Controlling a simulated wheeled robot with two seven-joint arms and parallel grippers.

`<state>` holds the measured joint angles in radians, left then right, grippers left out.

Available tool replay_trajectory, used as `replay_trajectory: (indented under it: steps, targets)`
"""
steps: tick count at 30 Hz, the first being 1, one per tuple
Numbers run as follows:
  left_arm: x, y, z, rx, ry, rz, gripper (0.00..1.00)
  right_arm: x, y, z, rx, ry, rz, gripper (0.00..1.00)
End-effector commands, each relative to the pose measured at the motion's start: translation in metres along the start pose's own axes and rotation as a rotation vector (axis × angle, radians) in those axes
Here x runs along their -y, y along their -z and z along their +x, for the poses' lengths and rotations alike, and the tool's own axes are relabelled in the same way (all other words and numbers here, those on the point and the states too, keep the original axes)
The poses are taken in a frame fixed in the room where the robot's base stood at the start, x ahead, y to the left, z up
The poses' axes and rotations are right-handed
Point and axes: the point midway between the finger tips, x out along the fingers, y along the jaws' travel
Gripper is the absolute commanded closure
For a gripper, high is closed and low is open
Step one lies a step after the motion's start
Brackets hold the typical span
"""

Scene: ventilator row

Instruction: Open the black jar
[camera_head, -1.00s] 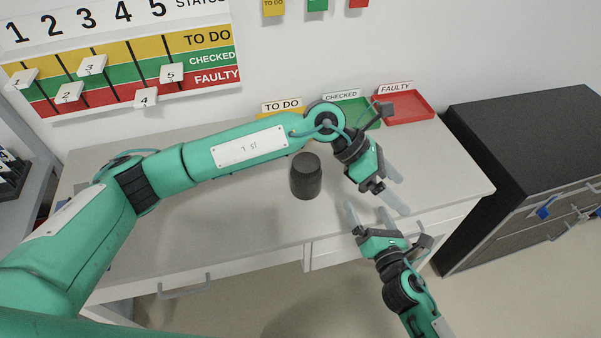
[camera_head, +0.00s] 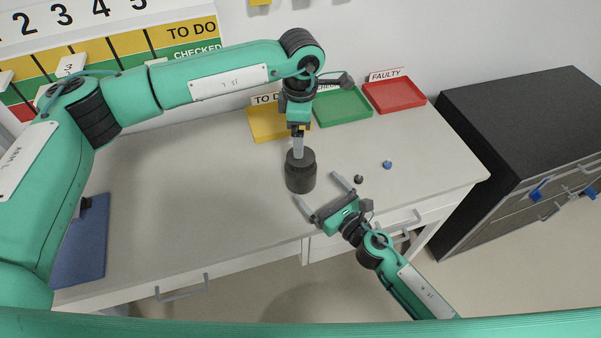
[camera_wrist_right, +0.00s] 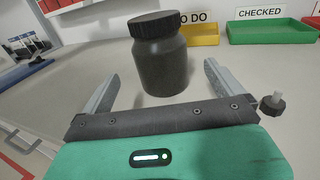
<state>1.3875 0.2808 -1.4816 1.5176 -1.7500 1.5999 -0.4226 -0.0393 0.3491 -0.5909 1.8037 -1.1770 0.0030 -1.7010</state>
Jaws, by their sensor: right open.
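The black jar (camera_head: 301,178) stands upright on the pale tabletop, with its ridged lid on; it also shows in the right wrist view (camera_wrist_right: 160,62). My right gripper (camera_head: 318,187) is open, at the jar's front right. In the right wrist view its two fingers point toward the jar's lower body, one to each side, with a visible gap. My left gripper (camera_head: 298,146) points straight down over the lid. Its fingers overlap in the head view, so their opening is unclear. No left finger shows around the lid in the right wrist view.
Yellow (camera_head: 266,124), green (camera_head: 345,105) and red (camera_head: 395,96) trays stand along the back. A small black knob (camera_head: 358,179) and blue knob (camera_head: 387,165) lie right of the jar. A blue flat item (camera_head: 82,250) lies at left. The table between is clear.

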Motion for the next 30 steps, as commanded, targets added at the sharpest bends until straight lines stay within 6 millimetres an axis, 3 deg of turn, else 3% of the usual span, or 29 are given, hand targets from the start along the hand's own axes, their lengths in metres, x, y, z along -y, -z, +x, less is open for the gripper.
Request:
replay_trajectory:
  steps: [9,15,27,28,30]
  targets:
    - [0.0,0.0,0.0,0.001,0.001,0.0,0.11,0.001,-0.001,0.054,0.001,0.002,0.0,0.02]
    - [0.0,-0.001,0.0,0.002,0.001,0.0,0.11,0.0,0.0,0.077,0.0,0.001,0.003,0.02]
    - [0.0,-0.001,0.0,0.002,0.001,0.0,0.11,0.0,0.0,0.084,0.0,0.001,0.001,0.02]
    - [0.0,-0.001,0.0,0.002,0.001,0.0,0.11,0.0,0.0,0.084,0.0,0.001,0.002,0.04]
    - [0.0,-0.001,0.0,0.002,0.001,0.0,0.11,0.0,0.0,0.084,0.0,0.001,0.002,0.18]
